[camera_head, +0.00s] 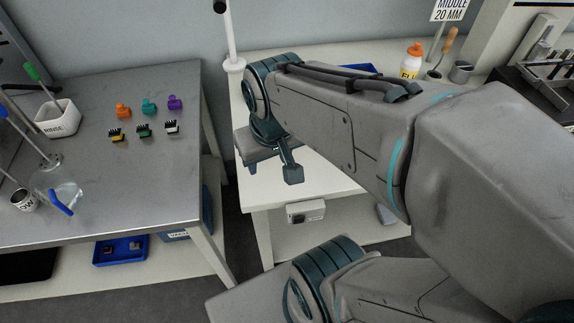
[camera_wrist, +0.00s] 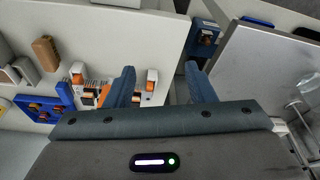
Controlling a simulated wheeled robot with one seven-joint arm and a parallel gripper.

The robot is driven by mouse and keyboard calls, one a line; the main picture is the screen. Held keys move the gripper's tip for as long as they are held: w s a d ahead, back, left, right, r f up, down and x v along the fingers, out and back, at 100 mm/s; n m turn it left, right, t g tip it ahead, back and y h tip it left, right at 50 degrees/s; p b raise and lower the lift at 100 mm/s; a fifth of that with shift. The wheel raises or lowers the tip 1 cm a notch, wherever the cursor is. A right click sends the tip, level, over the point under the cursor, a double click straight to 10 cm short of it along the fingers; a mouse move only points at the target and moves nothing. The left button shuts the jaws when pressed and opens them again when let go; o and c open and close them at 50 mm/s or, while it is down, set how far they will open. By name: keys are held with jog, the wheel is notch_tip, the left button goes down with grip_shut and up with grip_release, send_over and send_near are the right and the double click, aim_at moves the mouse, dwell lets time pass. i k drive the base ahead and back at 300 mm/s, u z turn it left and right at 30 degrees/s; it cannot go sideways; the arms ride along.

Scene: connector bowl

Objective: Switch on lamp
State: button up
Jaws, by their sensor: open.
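A thin white post (camera_head: 229,40) with a dark top end stands at the back left corner of the white table; I cannot tell if it is the lamp, as its top is cut off. A small grey box (camera_head: 305,212) with a round dark detail is on the front of that table; I cannot tell if it is a switch. My gripper (camera_head: 272,172) hangs near the table's left edge, above and left of the box. In the wrist view my gripper (camera_wrist: 160,76) has its fingers apart, with nothing between them.
A gap separates the tables. A yellow-labelled bottle (camera_head: 411,62) stands at the back right.

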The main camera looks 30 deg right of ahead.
aim_at(300, 220)
jog(key=z, duration=1.2)
jog(key=k, duration=1.15)
jog(key=u, duration=1.1)
jog(key=i, duration=0.5)
jog(key=u, duration=0.05)
